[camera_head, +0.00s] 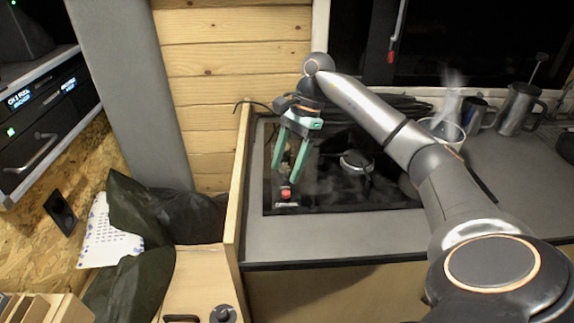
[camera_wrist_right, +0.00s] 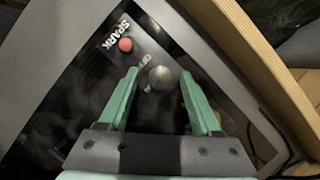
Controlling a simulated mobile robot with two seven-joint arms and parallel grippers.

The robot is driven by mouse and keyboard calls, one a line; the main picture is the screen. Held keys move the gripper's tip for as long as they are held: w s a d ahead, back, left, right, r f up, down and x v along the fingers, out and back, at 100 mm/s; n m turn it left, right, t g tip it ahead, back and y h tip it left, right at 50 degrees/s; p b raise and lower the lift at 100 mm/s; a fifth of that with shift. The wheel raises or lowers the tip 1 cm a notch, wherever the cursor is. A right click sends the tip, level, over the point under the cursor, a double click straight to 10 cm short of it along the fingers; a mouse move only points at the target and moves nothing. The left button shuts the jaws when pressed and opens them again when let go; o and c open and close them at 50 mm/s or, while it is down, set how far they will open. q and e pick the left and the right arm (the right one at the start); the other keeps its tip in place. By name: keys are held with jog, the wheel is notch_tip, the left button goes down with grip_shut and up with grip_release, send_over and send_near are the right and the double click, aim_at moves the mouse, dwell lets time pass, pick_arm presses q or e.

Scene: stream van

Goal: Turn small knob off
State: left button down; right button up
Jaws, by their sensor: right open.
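The small silver knob (camera_wrist_right: 160,77) stands on the black stove panel, beside lettering that seems to read "OFF". In the right wrist view it shows between the fingertips of my right gripper (camera_wrist_right: 160,80), with a gap on each side. In the head view my right gripper (camera_head: 286,174) points down over the left side of the stove (camera_head: 330,203). Its green fingers are apart and hold nothing. The knob is hard to make out there, near the fingers. I cannot tell how far the knob is turned. My left gripper is not in view.
A red button (camera_head: 286,193) marked "SPARK" in the wrist view (camera_wrist_right: 125,44) sits close to the knob. A wooden partition (camera_head: 238,190) borders the stove at left. A dark round burner (camera_head: 356,162) is to the right. Metal mugs (camera_head: 517,108) stand at the back right.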

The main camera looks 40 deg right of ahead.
jog(key=shift+f, duration=0.1)
grip_shut()
dwell(0.5)
